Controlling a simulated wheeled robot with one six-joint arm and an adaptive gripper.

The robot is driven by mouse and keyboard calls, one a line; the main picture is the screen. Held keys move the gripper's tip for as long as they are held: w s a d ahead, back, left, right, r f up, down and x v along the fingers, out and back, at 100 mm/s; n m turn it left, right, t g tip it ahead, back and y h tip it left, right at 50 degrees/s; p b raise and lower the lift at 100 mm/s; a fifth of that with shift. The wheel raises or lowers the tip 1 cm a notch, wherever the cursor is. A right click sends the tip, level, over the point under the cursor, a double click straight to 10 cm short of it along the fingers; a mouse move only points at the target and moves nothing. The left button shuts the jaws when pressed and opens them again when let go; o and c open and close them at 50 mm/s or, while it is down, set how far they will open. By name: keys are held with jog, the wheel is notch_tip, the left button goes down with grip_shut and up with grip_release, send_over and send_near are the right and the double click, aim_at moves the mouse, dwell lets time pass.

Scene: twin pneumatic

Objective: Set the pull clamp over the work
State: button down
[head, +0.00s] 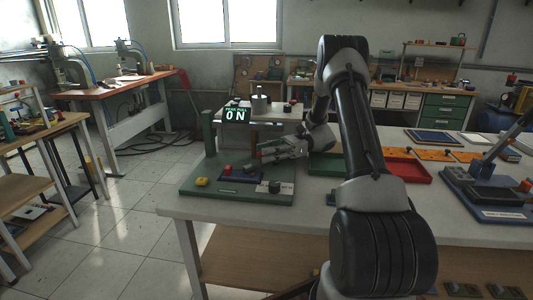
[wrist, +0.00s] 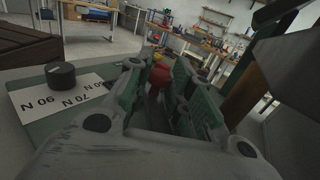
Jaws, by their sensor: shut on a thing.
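My gripper (head: 262,154) is low over the green base plate (head: 200,188) of the pull rig, pointing left. In the wrist view its two green-padded fingers are closed around a red part (wrist: 160,80), which looks like the pull clamp's handle. Its lower end is hidden, and I cannot tell whether it touches the work. The blue block (head: 240,177) on the base has a red knob (head: 227,170). A display (head: 236,115) reading 0 N stands behind, beside the green column (head: 210,133). A black dial (wrist: 54,75) sits on a white force scale (wrist: 70,100).
A yellow button (head: 202,181) is at the plate's left corner. A red tray (head: 408,170) and a blue fixture (head: 490,192) stand to the right. The white tabletop (head: 250,217) in front is clear.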

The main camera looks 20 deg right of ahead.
jog(key=c, duration=1.3)
grip_release()
jog(key=d, duration=0.7)
jog(key=shift+w+d, duration=0.15)
jog(key=shift+d, duration=0.1)
